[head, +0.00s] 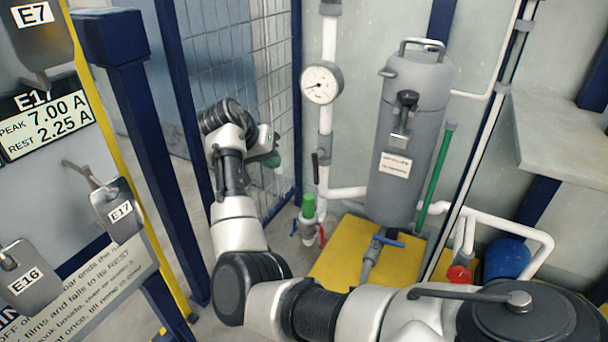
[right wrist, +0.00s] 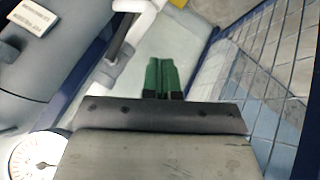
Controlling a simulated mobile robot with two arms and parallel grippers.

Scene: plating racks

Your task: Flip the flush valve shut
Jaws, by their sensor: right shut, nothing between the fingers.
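No label marks the flush valve, so I cannot tell which valve it is. A black lever (head: 315,168) hangs upright on the white vertical pipe below the gauge. A fitting with a green cap (head: 308,206) and small blue and red handles stands at the pipe's foot. A blue handle (head: 388,240) lies crosswise under the grey vessel (head: 405,150). My right gripper (head: 272,152) is left of the pipe, apart from these handles, near the mesh fence. Its green fingers (right wrist: 163,78) are together and empty in the right wrist view. My left gripper is out of view.
A round gauge (head: 321,83) sits above the lever. A blue-framed mesh fence (head: 255,80) stands behind my right gripper. A yellow platform (head: 345,252) lies under the vessel. A red knob (head: 459,274) is low on the right. A panel with tagged hooks (head: 40,180) fills the left.

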